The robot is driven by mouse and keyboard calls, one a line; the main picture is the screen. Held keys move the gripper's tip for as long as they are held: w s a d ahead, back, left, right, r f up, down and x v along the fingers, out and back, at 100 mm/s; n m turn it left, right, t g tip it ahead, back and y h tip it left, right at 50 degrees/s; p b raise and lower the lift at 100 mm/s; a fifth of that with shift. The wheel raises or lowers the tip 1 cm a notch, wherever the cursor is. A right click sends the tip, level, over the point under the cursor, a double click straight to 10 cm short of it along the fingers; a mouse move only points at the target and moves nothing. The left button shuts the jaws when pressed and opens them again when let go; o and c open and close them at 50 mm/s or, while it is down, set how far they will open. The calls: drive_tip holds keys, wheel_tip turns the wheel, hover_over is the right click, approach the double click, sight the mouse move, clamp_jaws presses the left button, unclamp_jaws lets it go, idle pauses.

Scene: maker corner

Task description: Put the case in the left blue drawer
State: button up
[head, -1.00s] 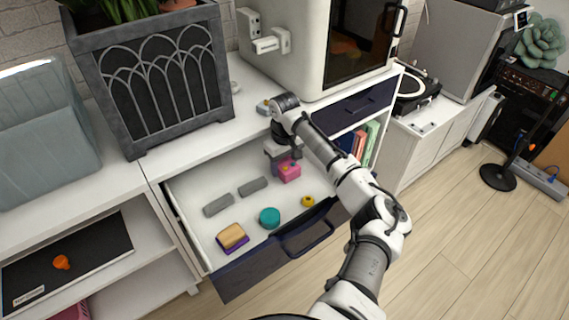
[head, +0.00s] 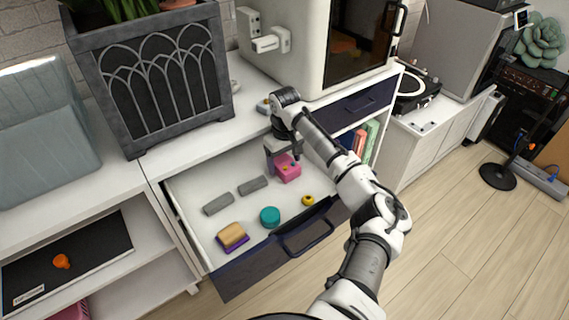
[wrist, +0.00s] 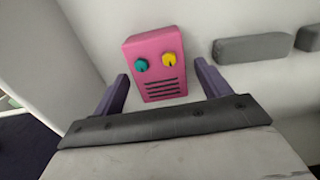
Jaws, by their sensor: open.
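The case looks to be the pink box (head: 288,168) with a teal knob, a yellow knob and dark slots; it also shows in the wrist view (wrist: 156,66). It rests in the open left blue drawer (head: 200,235), toward the back right of its white floor. My gripper (head: 283,160) is over the drawer at the case. In the wrist view my gripper (wrist: 162,82) is open, one finger to each side of the case's near end, with gaps visible between the fingers and the case.
The drawer also holds two grey blocks (head: 219,204), a teal round piece (head: 270,217), a small yellow ring (head: 308,200) and a tan-and-purple block (head: 232,236). A planter (head: 150,85) and a large cream machine (head: 305,50) stand on the countertop above.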

sight(285, 162)
wheel_tip(285, 162, up, 11)
drive_tip(key=shift+f+b, duration=0.15)
drive_tip(key=shift+b, duration=0.2)
